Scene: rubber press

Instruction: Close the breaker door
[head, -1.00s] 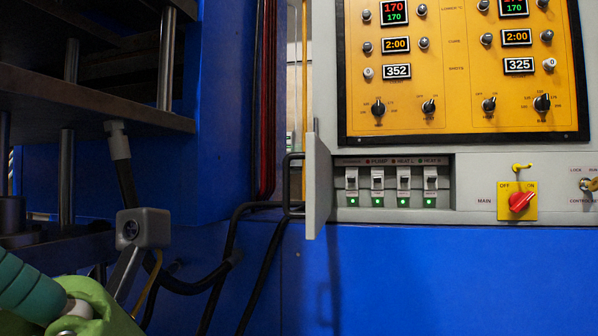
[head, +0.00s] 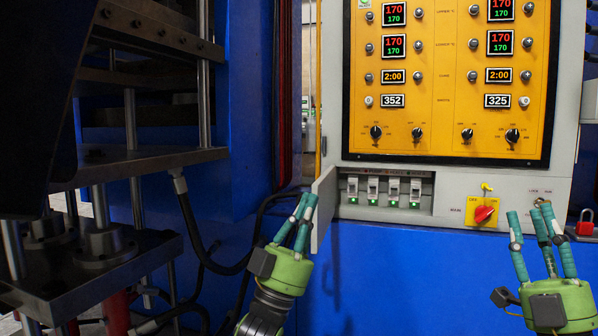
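The grey breaker door (head: 324,208) stands swung outward at the left side of the breaker recess (head: 425,195), seen nearly edge-on in the head view. The recess shows a row of breaker switches with lit green lamps. My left gripper (head: 306,200) is just left of the door, with its teal fingertips close to the door's outer side. Whether they touch it I cannot tell. Its fingers look close together, and they cover part of the door's outer side. My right gripper (head: 531,210) is in front of the panel's lower right, fingers apart and empty.
A yellow control panel (head: 440,100) is above the recess. A red rotary switch (head: 484,214) is right of it, near my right gripper. A red padlock (head: 585,228) shows at the right edge. Press plates and posts (head: 140,165) and black cables (head: 205,250) fill the left.

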